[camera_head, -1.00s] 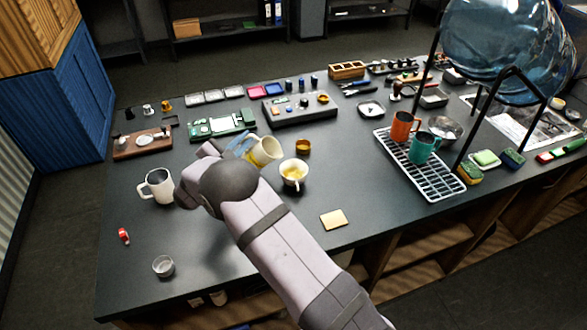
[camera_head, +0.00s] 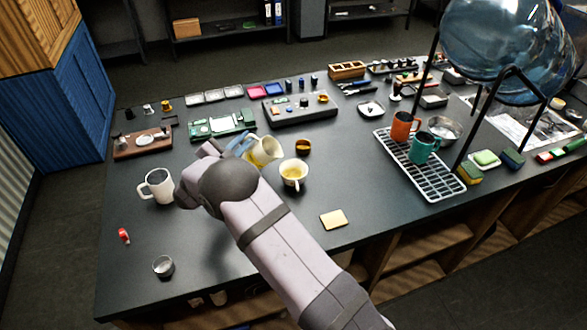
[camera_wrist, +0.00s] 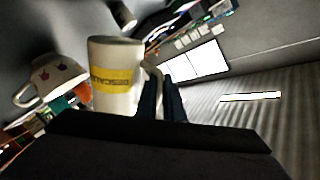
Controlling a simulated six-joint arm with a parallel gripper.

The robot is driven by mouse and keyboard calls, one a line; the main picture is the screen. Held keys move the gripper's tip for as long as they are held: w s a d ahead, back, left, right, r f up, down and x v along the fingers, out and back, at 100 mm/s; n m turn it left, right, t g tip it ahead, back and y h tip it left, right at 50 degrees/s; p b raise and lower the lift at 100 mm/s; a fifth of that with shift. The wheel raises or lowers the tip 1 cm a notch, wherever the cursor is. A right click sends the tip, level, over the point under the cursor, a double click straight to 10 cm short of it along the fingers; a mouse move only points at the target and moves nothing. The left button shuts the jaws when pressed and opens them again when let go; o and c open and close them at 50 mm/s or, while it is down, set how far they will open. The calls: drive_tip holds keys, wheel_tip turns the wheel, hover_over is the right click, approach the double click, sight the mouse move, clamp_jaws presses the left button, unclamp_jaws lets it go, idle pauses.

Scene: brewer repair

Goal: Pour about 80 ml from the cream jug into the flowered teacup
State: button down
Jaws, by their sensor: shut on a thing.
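The cream jug (camera_head: 264,152), pale with a yellow band, is held above the table just left of the flowered teacup (camera_head: 293,174). It leans somewhat, and its mouth shows in the head view. In the wrist view the jug (camera_wrist: 116,75) fills the middle, its handle at the dark fingers of my gripper (camera_wrist: 160,102). My gripper (camera_head: 240,146) is shut on the jug's handle. The teacup stands upright on the table, with something yellowish inside; its flowers show in the wrist view (camera_wrist: 55,80). No stream of liquid is visible.
A white mug (camera_head: 158,185) stands left of my arm, and a small amber cup (camera_head: 303,146) behind the teacup. A drying rack (camera_head: 440,185) with orange and teal mugs is at right. A tan square (camera_head: 333,219) lies in front; the table around it is clear.

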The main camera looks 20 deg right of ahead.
idle(0.4)
drive_tip(key=shift+w+a+f+n, duration=0.15)
drive_tip(key=shift+a+n, duration=0.1)
drive_tip(key=shift+n, duration=0.15)
drive_tip(key=shift+w+a+f+n+t+h+b, duration=0.1)
drive_tip(key=shift+w+a+f+n+h+b, duration=0.2)
drive_tip(key=shift+w+a+n+b, duration=0.5)
drive_tip(key=shift+w+a+f+n+t+h+b, duration=0.15)
drive_tip(key=shift+w+a+f+n+b, duration=0.15)
drive_tip(key=shift+a+n+b, duration=0.85)
drive_tip(key=shift+w+a+f+n+t+h+b, duration=0.1)
drive_tip(key=shift+w+a+f+n+h+b, duration=0.25)
drive_tip(key=shift+n, duration=1.1)
drive_tip(key=shift+w, duration=0.15)
